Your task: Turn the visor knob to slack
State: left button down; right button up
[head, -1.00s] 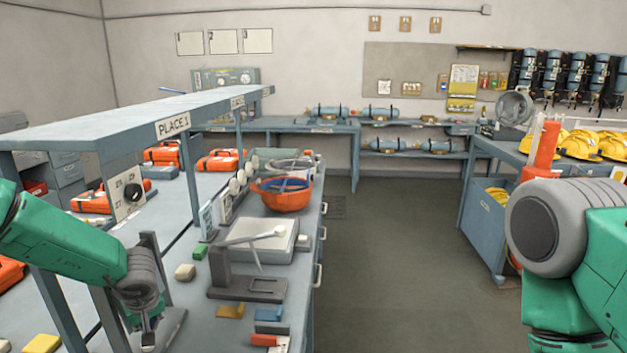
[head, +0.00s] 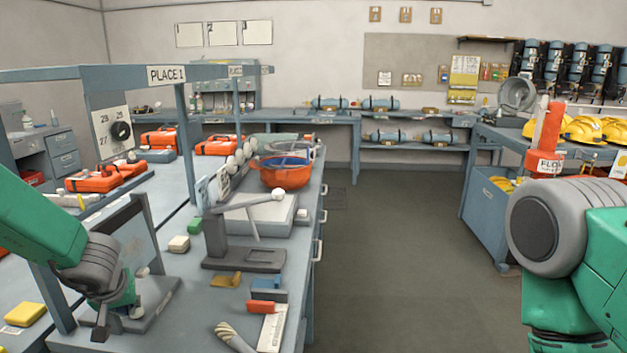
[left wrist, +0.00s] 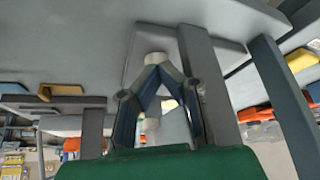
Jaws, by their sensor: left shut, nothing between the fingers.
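My left gripper (head: 101,325) is shut and empty. It points down beside a grey upright stand (head: 140,225) at the near left of the bench. Small pale round pieces, one white (head: 136,312), sit at the stand beside the gripper. In the left wrist view the closed fingertips (left wrist: 157,70) meet just short of a white cylinder (left wrist: 155,59); touching or apart, I cannot tell. A second pale piece (left wrist: 151,125) shows between the fingers. A black round knob (head: 121,131) is on a white numbered panel farther back. No label shows which is the visor knob. My right gripper is out of view.
Small blocks and a brush (head: 234,337) lie at the front. The PLACE 1 shelf (head: 120,73) overhangs the left side. The floor aisle is clear.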

aim_at(138, 323)
pick_arm(q)
jog(key=shift+f, duration=1.55)
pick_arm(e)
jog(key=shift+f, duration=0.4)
pick_arm(q)
jog(key=shift+w+r+p, duration=0.1)
jog(key=shift+w+p, duration=0.2)
jog(key=shift+p, duration=0.3)
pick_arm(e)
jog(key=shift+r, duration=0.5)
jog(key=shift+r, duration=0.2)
pick_arm(q)
jog(key=shift+w+d+p, duration=0.15)
jog(key=shift+d+p, duration=0.1)
jog(key=shift+p, duration=2.35)
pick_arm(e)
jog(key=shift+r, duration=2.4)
pick_arm(q)
jog(key=shift+d, duration=0.1)
jog(key=shift+s+d, duration=0.15)
jog(key=shift+s, duration=0.15)
notch_tip(138, 323, up, 6)
jog(key=p, duration=0.6)
jog(key=shift+s+p, duration=0.15)
jog(key=shift+p, duration=0.2)
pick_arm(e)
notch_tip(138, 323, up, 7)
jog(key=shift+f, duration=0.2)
